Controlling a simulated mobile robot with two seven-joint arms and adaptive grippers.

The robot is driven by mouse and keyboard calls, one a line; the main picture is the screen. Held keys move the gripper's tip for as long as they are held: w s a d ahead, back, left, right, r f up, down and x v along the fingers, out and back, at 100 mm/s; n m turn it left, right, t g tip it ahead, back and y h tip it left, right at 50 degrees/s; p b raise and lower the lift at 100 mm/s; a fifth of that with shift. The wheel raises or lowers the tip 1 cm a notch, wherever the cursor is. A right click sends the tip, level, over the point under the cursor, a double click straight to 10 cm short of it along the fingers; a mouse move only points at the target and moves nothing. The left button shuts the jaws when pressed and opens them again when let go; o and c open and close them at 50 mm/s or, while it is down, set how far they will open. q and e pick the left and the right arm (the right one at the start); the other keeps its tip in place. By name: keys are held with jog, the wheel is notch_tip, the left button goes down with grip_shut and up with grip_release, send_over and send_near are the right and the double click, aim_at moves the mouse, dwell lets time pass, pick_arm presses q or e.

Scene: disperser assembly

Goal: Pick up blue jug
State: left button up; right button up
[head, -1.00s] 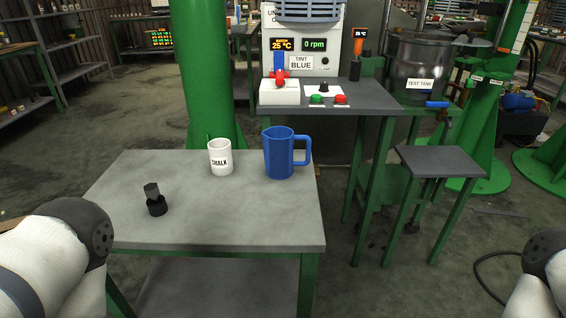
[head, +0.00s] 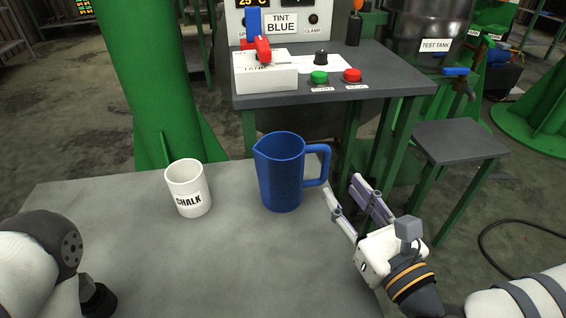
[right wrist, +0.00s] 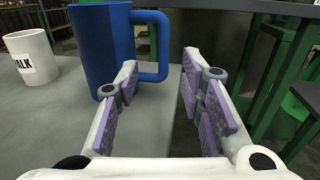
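The blue jug (head: 281,178) stands upright on the grey table (head: 150,268), with its handle pointing right. My right gripper (head: 345,196) is open and empty to the right of the jug, close to the handle. In the right wrist view the jug (right wrist: 98,45) is ahead and left, and its handle reaches toward the space just beyond the open fingers (right wrist: 166,95). The fingers do not appear closed on anything.
A white CHALK mug (head: 188,187) stands left of the jug. Behind is a control bench (head: 330,90) with a green and a red button. A small stool (head: 455,140) stands at right.

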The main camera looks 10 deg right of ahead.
aim_at(327, 170)
jog(key=x, duration=0.8)
jog(key=shift+w+d+f, duration=0.2)
jog(key=shift+w+f, duration=0.15)
jog(key=shift+w, duration=0.05)
grip_shut()
